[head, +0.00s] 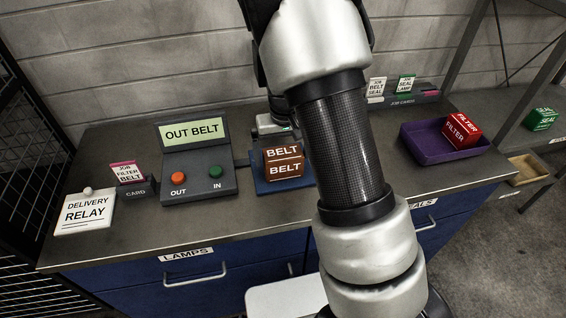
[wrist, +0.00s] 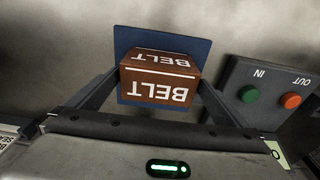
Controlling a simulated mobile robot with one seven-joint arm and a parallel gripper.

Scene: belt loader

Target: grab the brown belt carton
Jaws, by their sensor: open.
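The brown belt carton (head: 284,162) with white BELT lettering sits on a small blue mat or tray (head: 262,186) near the middle of the counter. In the wrist view the carton (wrist: 160,80) lies between the two fingers of my gripper (wrist: 160,98), its lettering upside down. The fingers are open, one on each side; whether either touches the carton I cannot tell. In the head view my gripper (head: 272,128) is just behind and above the carton, and my arm hides part of it.
Left of the carton stands a control box (head: 200,172) with an OUT BELT screen and orange and green buttons. A DELIVERY RELAY block (head: 88,212) is at far left. Bare counter lies in front.

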